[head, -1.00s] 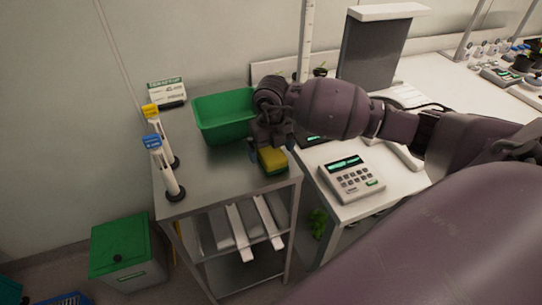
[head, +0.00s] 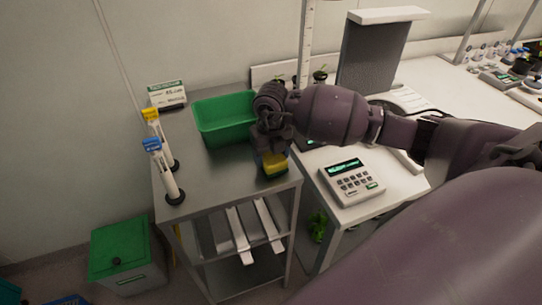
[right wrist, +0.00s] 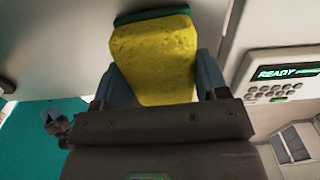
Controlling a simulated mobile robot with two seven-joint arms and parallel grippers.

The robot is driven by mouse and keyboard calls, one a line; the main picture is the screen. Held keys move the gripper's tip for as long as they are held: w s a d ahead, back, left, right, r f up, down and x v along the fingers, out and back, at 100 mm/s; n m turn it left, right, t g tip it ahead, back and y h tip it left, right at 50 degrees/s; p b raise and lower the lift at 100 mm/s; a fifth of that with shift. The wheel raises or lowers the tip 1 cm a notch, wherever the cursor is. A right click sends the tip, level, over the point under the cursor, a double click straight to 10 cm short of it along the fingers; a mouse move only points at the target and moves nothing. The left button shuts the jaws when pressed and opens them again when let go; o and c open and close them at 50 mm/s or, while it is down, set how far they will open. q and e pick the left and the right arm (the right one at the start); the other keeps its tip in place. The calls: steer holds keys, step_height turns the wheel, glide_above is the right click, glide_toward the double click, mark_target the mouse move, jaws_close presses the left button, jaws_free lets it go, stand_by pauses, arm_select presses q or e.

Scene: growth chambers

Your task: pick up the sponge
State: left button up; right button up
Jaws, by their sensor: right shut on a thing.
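The sponge (head: 274,164) is yellow with a green layer. In the head view it is at the right front part of the metal cart top, under my right gripper (head: 272,148). In the right wrist view the sponge (right wrist: 155,60) sits between the two fingers of my right gripper (right wrist: 162,80), which is shut on it. The head view does not show clearly whether the sponge touches the cart top. My left gripper is not in view.
A green tub (head: 225,134) stands behind the sponge on the cart (head: 213,178). Two pipettes (head: 170,185) stand at the cart's left edge. A keypad device (head: 352,182) sits on the white bench to the right. A green-lidded bin (head: 120,245) is on the floor.

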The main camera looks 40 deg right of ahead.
step_height(320, 180, up, 20)
steer(key=shift+f, duration=0.15)
stand_by(0.3)
steer(key=o, duration=0.4)
steer(key=shift+c, duration=0.2)
steer(key=c, duration=0.3)
steer(key=shift+f, duration=0.1)
